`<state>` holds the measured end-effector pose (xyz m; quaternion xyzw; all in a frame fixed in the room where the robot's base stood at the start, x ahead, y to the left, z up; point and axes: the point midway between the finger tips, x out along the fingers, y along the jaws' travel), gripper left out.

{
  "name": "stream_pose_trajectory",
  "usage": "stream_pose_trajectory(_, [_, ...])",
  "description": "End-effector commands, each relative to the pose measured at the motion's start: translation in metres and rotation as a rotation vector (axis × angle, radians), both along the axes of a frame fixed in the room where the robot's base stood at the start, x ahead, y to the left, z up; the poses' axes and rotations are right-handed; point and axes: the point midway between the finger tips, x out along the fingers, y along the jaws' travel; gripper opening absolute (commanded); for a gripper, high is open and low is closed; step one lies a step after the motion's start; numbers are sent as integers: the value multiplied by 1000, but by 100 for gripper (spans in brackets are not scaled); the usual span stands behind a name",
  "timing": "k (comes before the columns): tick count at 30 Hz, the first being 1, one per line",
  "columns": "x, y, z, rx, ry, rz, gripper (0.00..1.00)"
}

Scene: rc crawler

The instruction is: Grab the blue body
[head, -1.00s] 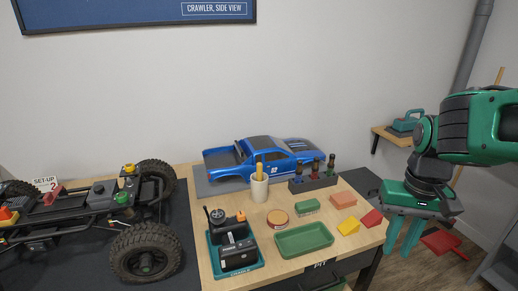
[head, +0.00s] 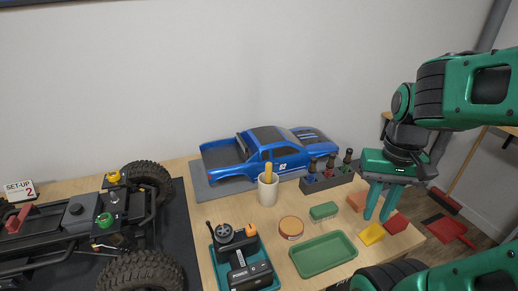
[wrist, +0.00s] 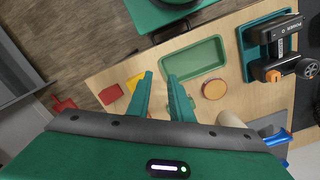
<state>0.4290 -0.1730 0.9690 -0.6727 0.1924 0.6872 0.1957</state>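The blue body (head: 258,156) is a blue pickup-style shell with dark roof and bed, lying on a grey mat (head: 204,190) at the back of the wooden table. In the wrist view only a small blue part of it (wrist: 277,138) shows at the right edge. My gripper (head: 378,219) is to the right of the body, above the right part of the table near the yellow and red wedges. Its two green fingers are apart with nothing between them, as the wrist view (wrist: 160,76) also shows.
A white cup with a yellow-handled tool (head: 268,188) and a dark rack of bottles (head: 327,180) stand in front of the body. A green tray (head: 323,254), a round tin (head: 291,228), a controller (head: 240,260) and a crawler chassis (head: 90,230) are nearby.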

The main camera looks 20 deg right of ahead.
Motion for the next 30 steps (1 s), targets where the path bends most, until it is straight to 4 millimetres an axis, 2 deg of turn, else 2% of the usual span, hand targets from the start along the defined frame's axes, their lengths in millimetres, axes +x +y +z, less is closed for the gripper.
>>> stream_pose_trajectory(1, [1,0,0,0,0,0,20])
stream_pose_trajectory(2, [-7,0,4,1,-9,2,20])
stream_pose_trajectory(4, [-4,-1,10,-1,-16,7,20])
stream_pose_trajectory(8, [28,-7,24,-4,-14,30,20])
stream_pose_trajectory(14, [115,-8,56,-11,-16,103,20])
stream_pose_trajectory(20, [209,6,77,-15,-19,190,20])
stream_pose_trajectory(26, [300,37,83,-16,-19,287,20])
stream_pose_trajectory(30, [360,67,80,-15,-20,359,20])
